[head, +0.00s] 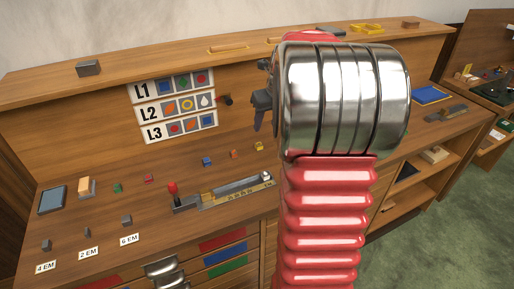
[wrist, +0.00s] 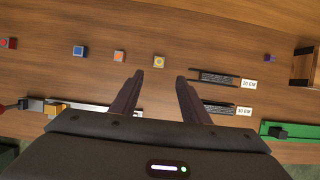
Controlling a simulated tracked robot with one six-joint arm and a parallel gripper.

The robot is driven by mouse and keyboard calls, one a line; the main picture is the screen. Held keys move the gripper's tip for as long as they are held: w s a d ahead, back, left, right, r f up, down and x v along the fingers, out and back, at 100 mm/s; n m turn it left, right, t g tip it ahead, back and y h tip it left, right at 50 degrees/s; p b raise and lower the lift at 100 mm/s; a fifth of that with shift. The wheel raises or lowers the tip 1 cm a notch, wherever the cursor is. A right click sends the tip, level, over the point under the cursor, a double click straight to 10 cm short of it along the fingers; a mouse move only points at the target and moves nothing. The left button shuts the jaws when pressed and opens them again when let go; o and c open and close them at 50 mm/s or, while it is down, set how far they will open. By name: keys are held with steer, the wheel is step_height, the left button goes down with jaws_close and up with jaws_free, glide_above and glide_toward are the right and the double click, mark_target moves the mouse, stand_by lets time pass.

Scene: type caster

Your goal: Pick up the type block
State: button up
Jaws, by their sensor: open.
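Several small type blocks stand in a row on the wooden bench. In the wrist view they are a red one (wrist: 8,43), a blue one (wrist: 78,51), an orange one (wrist: 119,56), a yellow one (wrist: 159,62) and a purple one (wrist: 270,58). The head view shows a green block (head: 117,188) too. My gripper (wrist: 160,78) is open and empty. In the wrist view the yellow block appears just beyond the gap between the fingertips, not between them. In the head view my gripper (head: 262,102) is partly hidden by my arm.
A metal device with a red-knobbed lever (head: 173,188) lies on the bench. Dark spacer pieces stand by EM labels (head: 88,254). Dark strips (wrist: 220,77) lie right of my fingers, near a green tray (wrist: 290,131). An L1–L3 sign (head: 175,108) hangs on the back panel.

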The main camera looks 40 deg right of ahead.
glide_above(259, 144)
steer(key=s, duration=0.2)
steer(key=f, duration=0.7)
steer(key=shift+s+a, duration=0.2)
steer(key=shift+a, duration=0.1)
steer(key=shift+x, duration=2.55)
steer(key=shift+a, duration=0.1)
steer(key=shift+c, duration=0.3)
jaws_close()
